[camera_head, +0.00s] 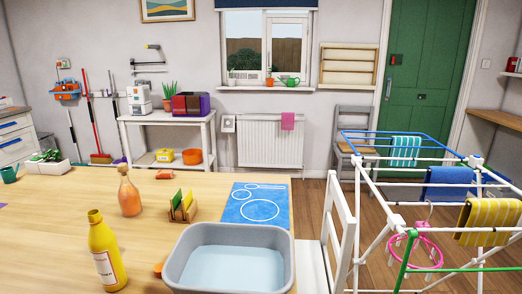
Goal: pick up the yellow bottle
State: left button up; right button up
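The yellow bottle (107,255) stands upright on the wooden table (50,228) at the lower left. It has a narrow neck and a pale label on its front. Its base is close to the bottom edge of the picture. Neither of my grippers shows in the head view.
Right of the bottle is a grey basin (282,240) of water. Behind are an orange bottle (129,193), a wooden holder (183,213) with sponges and a blue mat (245,205). A white chair (340,235) and drying rack (470,165) stand right. Bare tabletop surrounds the bottle's left side.

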aim_at(103, 249)
jog(key=j+u, duration=0.45)
jog(key=i+j+u, duration=0.15)
jog(key=j+u, duration=0.25)
jog(key=l, duration=0.1)
